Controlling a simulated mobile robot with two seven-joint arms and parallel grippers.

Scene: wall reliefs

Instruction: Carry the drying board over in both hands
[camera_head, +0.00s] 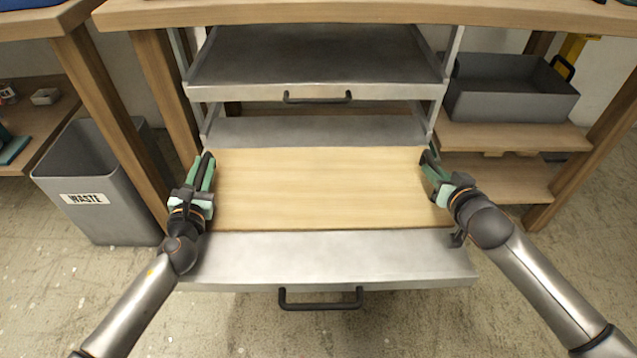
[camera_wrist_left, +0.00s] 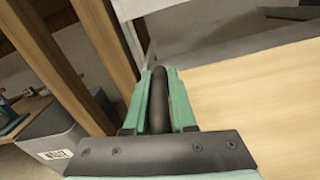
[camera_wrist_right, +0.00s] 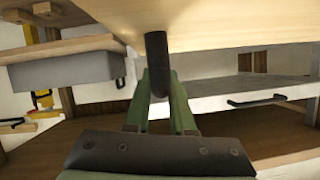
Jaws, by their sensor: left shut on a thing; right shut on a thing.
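The drying board (camera_head: 322,188) is a flat, pale wooden panel with a dark handle at each short end. In the head view it lies level over or on a pulled-out grey metal drawer (camera_head: 330,259); I cannot tell whether it touches it. My left gripper (camera_head: 207,165) is shut on the board's left handle (camera_wrist_left: 160,98). My right gripper (camera_head: 432,167) is shut on its right handle (camera_wrist_right: 156,62). The board also shows at the right of the left wrist view (camera_wrist_left: 250,110) and along the top of the right wrist view (camera_wrist_right: 230,20).
Another grey drawer (camera_head: 318,62) sits above, under a wooden bench top (camera_head: 330,12). A grey waste bin (camera_head: 95,190) stands at the left between wooden legs. A grey crate (camera_head: 512,100) sits on a shelf at the right. Bare floor lies in front.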

